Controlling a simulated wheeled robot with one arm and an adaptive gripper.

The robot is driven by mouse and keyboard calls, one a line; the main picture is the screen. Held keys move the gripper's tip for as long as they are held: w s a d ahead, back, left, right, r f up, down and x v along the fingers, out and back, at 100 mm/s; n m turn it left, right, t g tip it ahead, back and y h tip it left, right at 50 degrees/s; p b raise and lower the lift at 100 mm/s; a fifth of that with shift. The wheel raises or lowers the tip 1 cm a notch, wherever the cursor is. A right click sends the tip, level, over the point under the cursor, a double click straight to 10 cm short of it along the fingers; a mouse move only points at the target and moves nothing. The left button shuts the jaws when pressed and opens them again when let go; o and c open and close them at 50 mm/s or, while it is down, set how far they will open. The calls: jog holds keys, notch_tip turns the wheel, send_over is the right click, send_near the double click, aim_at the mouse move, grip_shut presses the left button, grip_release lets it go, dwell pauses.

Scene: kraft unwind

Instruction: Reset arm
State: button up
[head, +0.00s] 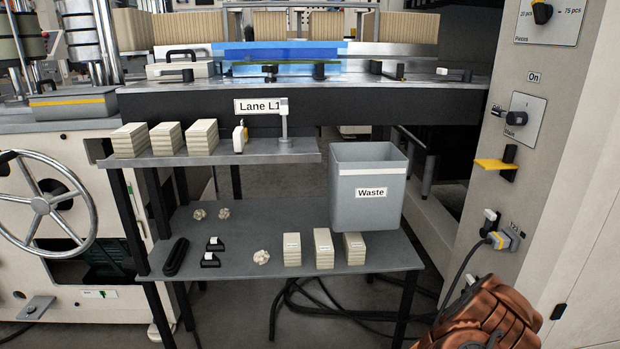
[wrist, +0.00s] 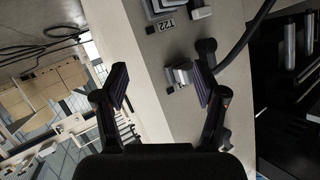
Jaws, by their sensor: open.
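My gripper (wrist: 161,88) shows in the wrist view with its two dark fingers spread wide apart. Nothing is held between them. Behind the fingers, the pale cabinet face (wrist: 150,45) appears tilted, with a small grey-and-black fitting (wrist: 181,76) seen near the right finger. I cannot tell how far the fingers are from it. In the head view the gripper is not seen. A copper-brown ribbed part at the bottom right there is probably my arm.
The cabinet (head: 560,170) on the right carries a switch (head: 525,117), a yellow lever (head: 494,165) and a cabled plug (head: 499,240). A grey Waste bin (head: 368,220) stands on the lower table (head: 215,240), beside paper stacks (head: 325,250). Black cables lie on the floor.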

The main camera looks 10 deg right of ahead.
jog(key=w+a+r+n+t+y+p, duration=0.2)
jog(key=w+a+r+y+p, duration=0.2)
jog(key=w+a+r, duration=0.3)
jog(key=w+a+r+n+t+y+p, duration=0.25)
jog(key=w+a+r+p, duration=0.2)
jog(key=a+r, duration=0.5)
jog(key=s+a+r+n+g+y+p, duration=0.2)
jog(key=a+r+n+y+p, duration=0.4)
jog(key=a+r, duration=1.1)
jog(key=s+a+r+n+g+y+p, duration=0.2)
jog(key=s+a+r+p, duration=0.2)
jog(key=s+r, duration=0.3)
jog(key=s+a+r+n+g+y+p, duration=0.1)
jog(key=s+a+r+n+g+p, duration=0.2)
jog(key=s+r, duration=0.4)
jog(key=s+d+r+g+h+p, duration=0.1)
jog(key=s+r+p, duration=0.4)
jog(key=s, duration=0.8)
jog(key=s+d+r+g+h+p, duration=0.2)
jog(key=s+d+r+g+p, duration=0.1)
jog(key=s+r, duration=0.8)
jog(key=s+g+p, duration=0.1)
jog(key=s+p, duration=0.1)
jog(key=s, duration=0.1)
jog(key=shift+s+d+n+p, duration=0.2)
jog(key=shift+d+n+p, duration=0.15)
jog(key=shift+p, duration=0.05)
